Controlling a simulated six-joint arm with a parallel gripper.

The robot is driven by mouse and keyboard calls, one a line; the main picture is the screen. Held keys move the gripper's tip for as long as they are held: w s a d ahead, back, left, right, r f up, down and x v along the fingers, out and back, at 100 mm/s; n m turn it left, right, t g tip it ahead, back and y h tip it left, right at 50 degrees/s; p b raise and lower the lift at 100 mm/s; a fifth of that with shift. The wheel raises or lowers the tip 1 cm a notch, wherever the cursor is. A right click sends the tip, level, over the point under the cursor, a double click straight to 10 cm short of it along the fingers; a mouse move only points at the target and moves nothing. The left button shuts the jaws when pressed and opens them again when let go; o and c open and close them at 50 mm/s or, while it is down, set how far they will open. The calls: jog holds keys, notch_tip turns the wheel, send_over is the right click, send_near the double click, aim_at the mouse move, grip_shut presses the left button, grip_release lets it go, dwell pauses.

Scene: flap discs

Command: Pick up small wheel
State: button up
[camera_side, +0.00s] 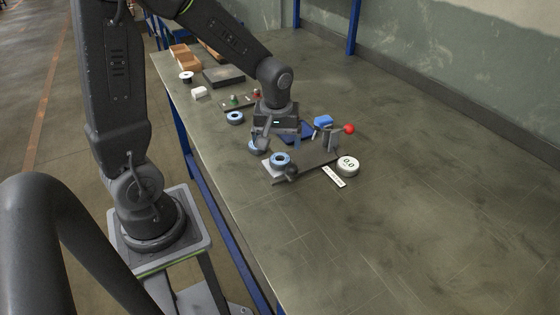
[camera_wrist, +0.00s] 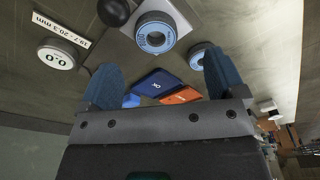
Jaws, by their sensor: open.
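Several blue-and-white ring-shaped wheels are in view; I cannot tell for sure which is the small wheel. In the side view one wheel (camera_side: 235,118) lies on the bench left of my gripper (camera_side: 277,142). Another wheel (camera_side: 255,146) is partly hidden beside the gripper. The wrist view shows a wheel on the light plate (camera_wrist: 156,34) and another wheel (camera_wrist: 199,57) near the right finger. My gripper (camera_wrist: 164,80) is open, with nothing between its blue fingers.
A round 0.0 gauge (camera_side: 348,165) and a label strip (camera_side: 333,177) are by the fixture. A blue OK tray (camera_wrist: 157,84) and an orange tray (camera_wrist: 181,96) lie close together. The right bench is clear.

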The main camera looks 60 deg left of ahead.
aim_at(280, 155)
jog(key=shift+w+a+f, duration=0.1)
jog(key=shift+w+f, duration=0.1)
jog(key=shift+f, duration=0.85)
jog(key=shift+w+a+f, duration=0.1)
jog(key=shift+w+f, duration=0.05)
jog(key=shift+f, duration=0.95)
jog(key=shift+w+a+f, duration=0.1)
jog(key=shift+w+f, duration=0.1)
jog(key=shift+f, duration=0.85)
jog(key=shift+c, duration=0.4)
jog(key=c, duration=1)
jog(key=shift+c, duration=0.2)
jog(key=shift+r, duration=0.15)
